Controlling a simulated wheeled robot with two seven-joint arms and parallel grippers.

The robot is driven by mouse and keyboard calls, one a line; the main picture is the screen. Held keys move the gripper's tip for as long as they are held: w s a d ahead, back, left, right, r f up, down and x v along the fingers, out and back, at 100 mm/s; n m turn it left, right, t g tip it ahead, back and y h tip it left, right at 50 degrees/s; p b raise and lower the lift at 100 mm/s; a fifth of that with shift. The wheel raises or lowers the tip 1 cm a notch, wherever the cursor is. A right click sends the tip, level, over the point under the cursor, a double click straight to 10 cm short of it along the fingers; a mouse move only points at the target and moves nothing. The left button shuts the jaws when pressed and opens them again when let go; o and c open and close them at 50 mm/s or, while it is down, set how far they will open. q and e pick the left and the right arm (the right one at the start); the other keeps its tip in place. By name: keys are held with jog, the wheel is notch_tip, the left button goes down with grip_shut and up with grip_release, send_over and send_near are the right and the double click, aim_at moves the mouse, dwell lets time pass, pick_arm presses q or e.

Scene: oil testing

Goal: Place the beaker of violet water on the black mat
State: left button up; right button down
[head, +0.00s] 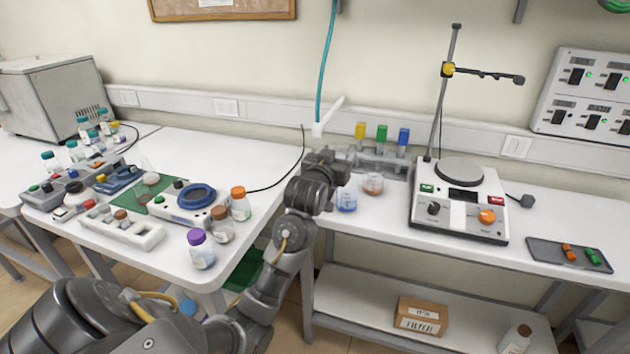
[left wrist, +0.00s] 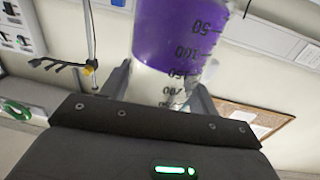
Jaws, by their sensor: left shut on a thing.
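The beaker of violet water (left wrist: 178,40) fills the top middle of the left wrist view, with dark volume marks on its clear glass. That view is roughly upside down, and the violet liquid lies at the low-mark end of the beaker. My left gripper (head: 328,165) is shut on the beaker, with its fingers on either side of the glass in the left wrist view (left wrist: 165,95). In the head view the gripper is over the back left of the right-hand table, and I cannot make out the beaker there. I cannot clearly identify a black mat. My right gripper is out of view.
Beakers with blue (head: 346,200) and reddish liquid (head: 373,184) stand beside my gripper. A rack (head: 382,165) is behind them, a stirrer with a stand (head: 460,215) to the right. A dark tray (head: 545,252) holds orange and green items. The left table (head: 250,150) is crowded at its front.

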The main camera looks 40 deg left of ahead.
pick_arm(q)
jog(key=w+a+f+p, duration=0.1)
jog(key=a+f, duration=0.2)
jog(key=w+a+f+p, duration=0.1)
jog(key=a+f, duration=0.3)
jog(key=w+a+f+p, duration=0.1)
jog(key=w+a+f, duration=0.1)
jog(key=a+f, duration=0.1)
jog(key=shift+a+f, duration=0.4)
jog(key=shift+f, duration=0.5)
jog(key=shift+f, duration=0.2)
jog(key=o, duration=1.1)
jog(key=shift+o, duration=0.2)
